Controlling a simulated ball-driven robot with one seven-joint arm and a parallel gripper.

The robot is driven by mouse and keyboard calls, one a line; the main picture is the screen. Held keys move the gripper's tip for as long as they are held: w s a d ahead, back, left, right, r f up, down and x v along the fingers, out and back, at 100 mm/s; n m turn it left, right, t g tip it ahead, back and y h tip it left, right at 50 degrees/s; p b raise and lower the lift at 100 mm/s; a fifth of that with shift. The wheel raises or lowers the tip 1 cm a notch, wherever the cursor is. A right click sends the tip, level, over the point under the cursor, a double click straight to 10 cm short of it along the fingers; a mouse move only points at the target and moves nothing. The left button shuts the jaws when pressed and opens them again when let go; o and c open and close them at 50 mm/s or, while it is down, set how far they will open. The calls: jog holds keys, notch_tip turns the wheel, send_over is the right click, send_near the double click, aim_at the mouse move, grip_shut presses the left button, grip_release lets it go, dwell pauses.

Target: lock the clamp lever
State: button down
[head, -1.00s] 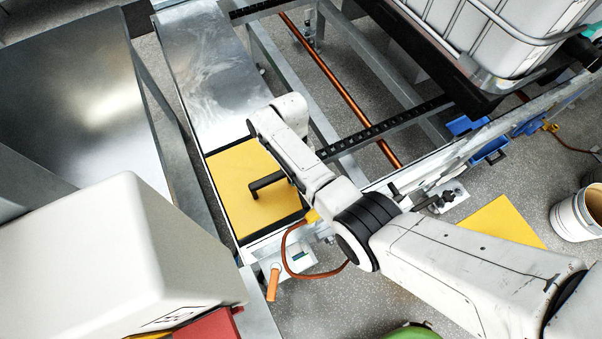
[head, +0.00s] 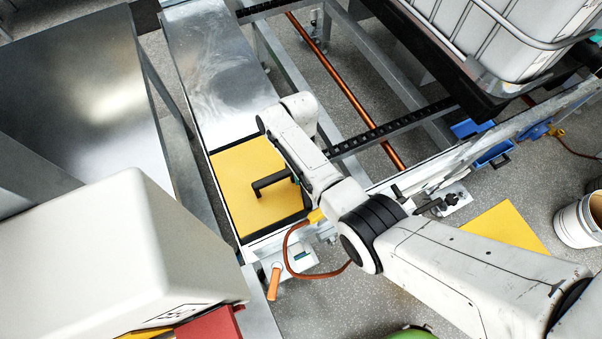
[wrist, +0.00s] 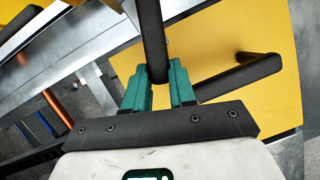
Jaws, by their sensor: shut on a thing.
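My gripper (wrist: 160,85) has green fingers, shut on a black bar with a rounded end (wrist: 150,30) that enters from the top of the wrist view; it looks like the clamp lever. A second black bar, an L-shaped handle (wrist: 245,77), stands on the yellow panel (wrist: 215,35) to the right of the fingers, apart from them. In the head view this handle (head: 270,183) shows on the yellow panel (head: 240,205) beside my arm.
An orange-handled lever (head: 273,283) and a brown hose (head: 300,271) are near the frame's front corner. Metal sheeting (head: 215,70) lies behind the yellow panel. A white bucket (head: 578,222) and a yellow floor patch (head: 505,227) are at the right.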

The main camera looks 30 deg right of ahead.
jog(key=c, duration=0.9)
grip_release()
jog(key=v, duration=1)
jog(key=shift+w+d+r, duration=0.1)
jog(key=shift+d+r, duration=0.05)
jog(key=shift+r, duration=0.2)
